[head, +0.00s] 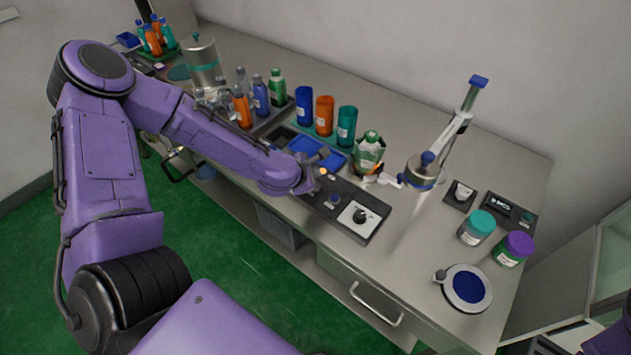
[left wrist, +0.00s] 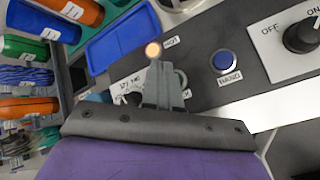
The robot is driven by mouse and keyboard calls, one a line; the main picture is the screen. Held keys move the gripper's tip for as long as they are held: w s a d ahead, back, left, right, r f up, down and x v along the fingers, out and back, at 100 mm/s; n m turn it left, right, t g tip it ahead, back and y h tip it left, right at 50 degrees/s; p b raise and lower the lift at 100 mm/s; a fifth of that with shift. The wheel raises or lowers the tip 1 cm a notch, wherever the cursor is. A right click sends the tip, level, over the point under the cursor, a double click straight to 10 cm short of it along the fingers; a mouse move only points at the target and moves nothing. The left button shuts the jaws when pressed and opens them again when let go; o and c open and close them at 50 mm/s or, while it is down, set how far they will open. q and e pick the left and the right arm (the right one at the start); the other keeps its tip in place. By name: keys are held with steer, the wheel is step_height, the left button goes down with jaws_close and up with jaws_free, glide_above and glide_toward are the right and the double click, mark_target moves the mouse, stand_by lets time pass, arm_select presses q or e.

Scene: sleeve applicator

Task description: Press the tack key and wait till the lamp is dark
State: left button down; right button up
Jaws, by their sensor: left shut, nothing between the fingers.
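The control panel (head: 333,198) is a dark strip along the bench's front edge. Its lamp (left wrist: 153,49), beside a label reading "HOT", glows orange; it also shows lit in the head view (head: 323,171). My left gripper (left wrist: 162,72) is shut and empty, its fingertips over the panel just beside the lamp. In the head view my left gripper (head: 314,172) is low at the panel. A label partly hidden by the fingers ends in "CK"; the key by it is mostly covered, and I cannot tell whether the fingers touch it.
A blue key (left wrist: 225,61) marked "HAND" and an OFF/ON knob (head: 360,215) lie right of my fingers. A blue tray (head: 316,151) and several coloured cups are behind. A sleeved bottle (head: 369,152) stands near the panel, with a lever stand (head: 445,140) to its right.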

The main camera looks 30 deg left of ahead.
arm_select(q)
step_height(320, 180, up, 4)
steer(key=p, duration=0.2)
steer(key=shift+f+p, duration=0.1)
steer(key=shift+p, duration=0.25)
steer(key=shift+f, duration=0.15)
steer(key=shift+d, duration=0.1)
stand_by(6.2)
